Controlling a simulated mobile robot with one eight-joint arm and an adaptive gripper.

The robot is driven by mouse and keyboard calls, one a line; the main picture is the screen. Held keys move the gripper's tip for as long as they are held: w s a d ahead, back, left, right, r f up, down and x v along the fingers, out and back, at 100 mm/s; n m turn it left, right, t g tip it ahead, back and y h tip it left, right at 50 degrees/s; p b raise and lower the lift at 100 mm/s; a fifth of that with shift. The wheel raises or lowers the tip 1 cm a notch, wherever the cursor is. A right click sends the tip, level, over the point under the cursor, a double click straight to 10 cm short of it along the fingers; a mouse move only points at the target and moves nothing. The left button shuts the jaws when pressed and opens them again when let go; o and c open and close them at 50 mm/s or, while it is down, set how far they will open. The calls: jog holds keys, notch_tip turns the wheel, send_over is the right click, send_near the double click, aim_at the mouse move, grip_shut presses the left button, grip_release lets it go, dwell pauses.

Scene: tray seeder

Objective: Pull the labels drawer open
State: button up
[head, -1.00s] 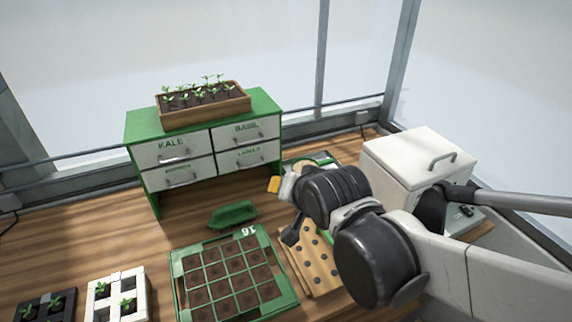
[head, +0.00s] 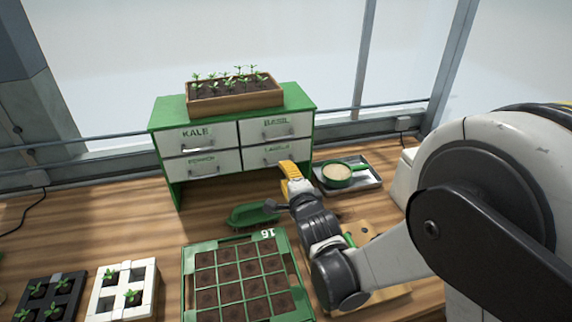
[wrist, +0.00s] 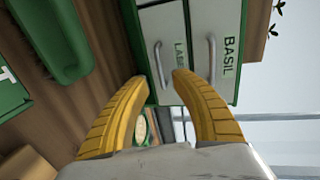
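The labels drawer (head: 254,157) is the white lower right drawer of a green cabinet (head: 300,100); it looks shut. My gripper (head: 287,168) is in front of its right part and partly hides it. In the wrist view, my gripper's two yellow fingers (wrist: 160,79) are apart with nothing between them. The labels drawer's grey bar handle (wrist: 159,63) shows just ahead of the fingertips, about in line with the gap. I cannot tell whether a finger touches it. The basil drawer (wrist: 215,25) with its own handle (wrist: 211,58) lies beside it.
A wooden planter of seedlings (head: 235,100) stands on the cabinet.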

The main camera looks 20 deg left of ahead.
jog(key=b+x, duration=0.1)
jog(key=x, duration=0.6)
jog(key=shift+d, duration=0.1)
grip_shut()
